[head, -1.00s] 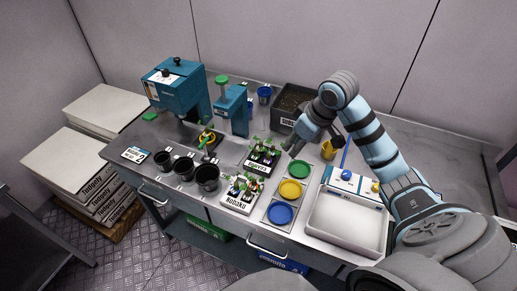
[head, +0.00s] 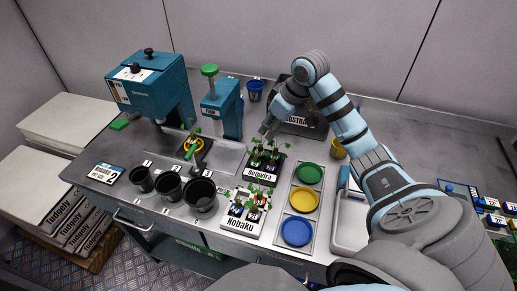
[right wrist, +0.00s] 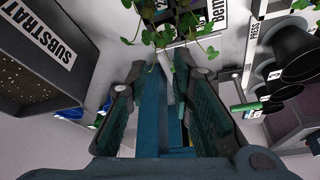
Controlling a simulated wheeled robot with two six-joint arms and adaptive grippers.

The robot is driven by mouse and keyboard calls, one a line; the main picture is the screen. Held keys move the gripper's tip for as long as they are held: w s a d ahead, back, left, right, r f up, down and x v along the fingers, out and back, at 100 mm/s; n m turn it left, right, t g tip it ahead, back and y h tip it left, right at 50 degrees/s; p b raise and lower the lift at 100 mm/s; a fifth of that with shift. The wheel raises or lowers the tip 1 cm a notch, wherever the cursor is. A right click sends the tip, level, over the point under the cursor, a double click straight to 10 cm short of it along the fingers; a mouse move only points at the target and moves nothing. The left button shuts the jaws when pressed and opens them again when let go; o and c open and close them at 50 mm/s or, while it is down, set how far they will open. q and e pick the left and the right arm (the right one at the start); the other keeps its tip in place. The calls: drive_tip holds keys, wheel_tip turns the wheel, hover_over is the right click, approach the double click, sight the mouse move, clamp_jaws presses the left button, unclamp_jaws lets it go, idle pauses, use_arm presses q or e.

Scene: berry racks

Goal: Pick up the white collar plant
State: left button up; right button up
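Two small trays of seedlings stand on the bench in the head view. The black tray's seedlings (head: 268,153) are leafy and green, above a white name label (head: 261,176). The nearer white tray, labelled Nobaku (head: 240,223), holds seedlings with small coloured collars (head: 250,203). I cannot tell for sure which plant has the white collar. My right gripper (head: 268,129) hangs just behind and above the black tray, holding nothing. In the right wrist view its fingers (right wrist: 160,78) are apart, with green leaves (right wrist: 170,35) beyond the tips. My left gripper is not in view.
Three black pots (head: 171,187) stand left of the trays. Green, yellow and blue dishes (head: 297,231) lie right of them. A teal machine (head: 221,108) stands behind, left of the gripper. The substrate box (head: 301,124) is behind my right arm.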

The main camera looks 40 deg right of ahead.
sight(261, 145)
drive_tip(key=b+x, duration=0.1)
drive_tip(key=x, duration=0.7)
drive_tip(key=shift+a+f, duration=0.1)
drive_tip(key=shift+f, duration=0.25)
drive_tip(key=shift+s+r, duration=0.1)
clamp_jaws()
